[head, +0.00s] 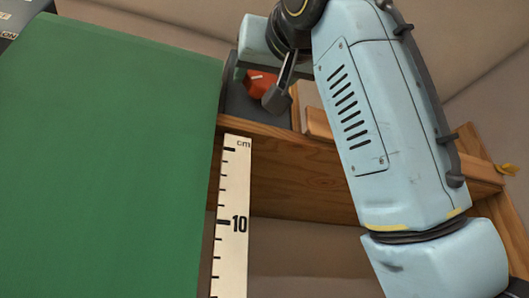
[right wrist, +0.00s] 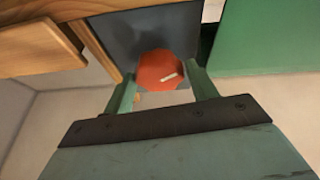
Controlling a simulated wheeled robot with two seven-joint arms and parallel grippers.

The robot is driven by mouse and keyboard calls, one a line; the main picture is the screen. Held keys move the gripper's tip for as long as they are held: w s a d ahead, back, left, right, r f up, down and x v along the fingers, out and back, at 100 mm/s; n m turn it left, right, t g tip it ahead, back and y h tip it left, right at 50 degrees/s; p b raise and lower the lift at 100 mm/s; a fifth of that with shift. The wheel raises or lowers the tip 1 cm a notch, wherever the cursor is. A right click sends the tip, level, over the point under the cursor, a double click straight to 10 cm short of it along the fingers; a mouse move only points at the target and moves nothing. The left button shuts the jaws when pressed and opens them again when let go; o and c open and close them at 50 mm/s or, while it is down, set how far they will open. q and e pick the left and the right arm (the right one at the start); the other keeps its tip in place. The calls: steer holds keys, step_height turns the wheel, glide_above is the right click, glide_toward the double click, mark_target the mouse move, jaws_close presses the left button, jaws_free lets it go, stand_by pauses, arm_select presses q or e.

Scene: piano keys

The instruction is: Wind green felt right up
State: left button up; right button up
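The green felt (head: 105,150) fills the left of the head view as a broad flat sheet. It also shows at the right of the right wrist view (right wrist: 265,38). A red-orange knob (right wrist: 152,66) with a white mark sits on a dark grey plate (right wrist: 120,27); in the head view the knob (head: 258,80) is partly hidden by my gripper. My right gripper (right wrist: 160,72) has one finger on each side of the knob, very close to its edges. Whether both fingers press on it I cannot tell. My left gripper is not in view.
A white cm ruler (head: 232,215) hangs beside the felt's right edge. A wooden rail (head: 290,170) runs behind it. A wooden block (head: 318,122) stands close to the right of the knob. A dark printed object (head: 22,18) is at the top left.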

steer(key=c, duration=0.5)
steer(key=shift+n, duration=0.4)
steer(key=n+y, duration=0.2)
steer(key=n, duration=0.1)
steer(key=shift+d+n+g+y, duration=0.15)
steer(key=shift+n+g+y, duration=0.15)
steer(key=shift+n+g, duration=0.1)
steer(key=shift+d+r+n+g+y, duration=0.1)
steer(key=shift+n+g+y, duration=0.4)
steer(key=shift+n, duration=0.85)
steer(key=shift+n+g+y, duration=0.3)
steer(key=shift+n+y, duration=0.3)
steer(key=shift+n, duration=0.75)
steer(key=shift+p, duration=0.3)
steer(key=o, duration=1)
steer(key=shift+c, duration=0.2)
